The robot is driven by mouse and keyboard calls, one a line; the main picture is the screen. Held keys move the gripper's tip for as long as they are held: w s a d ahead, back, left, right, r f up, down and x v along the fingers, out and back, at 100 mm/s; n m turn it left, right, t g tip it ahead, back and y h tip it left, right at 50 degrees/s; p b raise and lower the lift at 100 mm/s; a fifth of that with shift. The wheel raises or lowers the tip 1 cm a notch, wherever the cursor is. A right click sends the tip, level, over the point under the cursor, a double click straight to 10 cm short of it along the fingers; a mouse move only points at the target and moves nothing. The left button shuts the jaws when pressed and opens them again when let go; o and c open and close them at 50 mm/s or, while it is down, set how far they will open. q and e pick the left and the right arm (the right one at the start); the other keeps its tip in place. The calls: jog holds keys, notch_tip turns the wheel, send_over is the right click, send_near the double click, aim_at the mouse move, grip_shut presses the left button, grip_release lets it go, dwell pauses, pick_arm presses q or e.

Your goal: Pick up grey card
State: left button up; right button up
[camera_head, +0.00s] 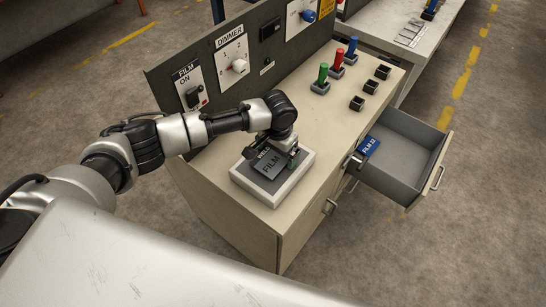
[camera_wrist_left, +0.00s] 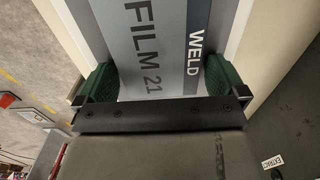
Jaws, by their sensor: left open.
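The grey card (camera_wrist_left: 150,42), marked FILM 21 with a dark WELD band, fills the top of the left wrist view. In the head view the grey card (camera_head: 271,166) lies in a white-rimmed tray (camera_head: 247,186) on the cabinet top, partly hidden by my gripper. My left gripper (camera_head: 285,155) is over the card's far side. In the left wrist view its two green-padded fingers (camera_wrist_left: 158,82) are open, one at each side of the card's near end. I cannot tell whether they touch it. My right gripper is not in view.
A blue card (camera_head: 369,146) lies in the open drawer (camera_head: 405,157) at the right. Green (camera_head: 322,75), red (camera_head: 338,60) and blue (camera_head: 352,48) handles stand in holders on the cabinet top. A switch panel (camera_head: 234,65) rises along its back edge.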

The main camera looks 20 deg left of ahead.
pick_arm(q)
jog(key=c, duration=0.7)
jog(key=shift+r, duration=0.1)
jog(key=shift+c, duration=0.2)
